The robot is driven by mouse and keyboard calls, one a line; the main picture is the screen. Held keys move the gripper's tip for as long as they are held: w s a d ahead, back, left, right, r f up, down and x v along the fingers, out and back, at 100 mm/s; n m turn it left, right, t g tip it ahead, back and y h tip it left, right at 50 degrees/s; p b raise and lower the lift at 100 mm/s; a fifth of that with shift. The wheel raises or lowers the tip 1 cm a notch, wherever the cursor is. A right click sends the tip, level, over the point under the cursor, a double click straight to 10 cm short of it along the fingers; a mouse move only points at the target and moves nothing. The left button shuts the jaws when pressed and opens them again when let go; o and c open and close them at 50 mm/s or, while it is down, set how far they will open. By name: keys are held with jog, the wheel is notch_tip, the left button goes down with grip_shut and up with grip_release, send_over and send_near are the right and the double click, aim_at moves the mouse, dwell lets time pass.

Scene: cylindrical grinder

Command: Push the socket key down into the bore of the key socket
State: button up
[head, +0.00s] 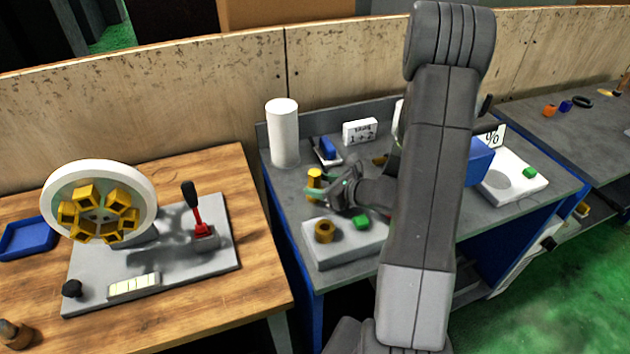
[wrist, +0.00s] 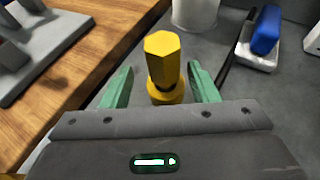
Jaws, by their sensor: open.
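A yellow hexagonal-headed piece, which looks like the socket key (head: 314,178), stands upright on the grey bench. In the wrist view the key (wrist: 162,58) shows a dark band below its head and a wider yellow foot. My gripper (head: 332,189) is open, with one green finger on each side of the key; in the wrist view gaps show between it and both fingers (wrist: 160,84). A brass-coloured ring with a dark hole (head: 325,231) sits on a pale block in front; I cannot tell if it is the key socket. The key's lower end is partly hidden.
A white cylinder (head: 283,133) stands behind the key. A green block (head: 361,222) lies beside the ring. A blue item (head: 328,148) lies on a stand behind. On the left wooden table is a plate with a red lever (head: 200,226). My arm hides part of the bench.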

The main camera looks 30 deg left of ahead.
aim_at(310, 182)
jog(key=shift+p+x, duration=0.8)
jog(key=shift+x, duration=1.75)
jog(key=shift+w+d+f, duration=0.1)
jog(key=shift+w+d, duration=0.05)
jog(key=c, duration=1.1)
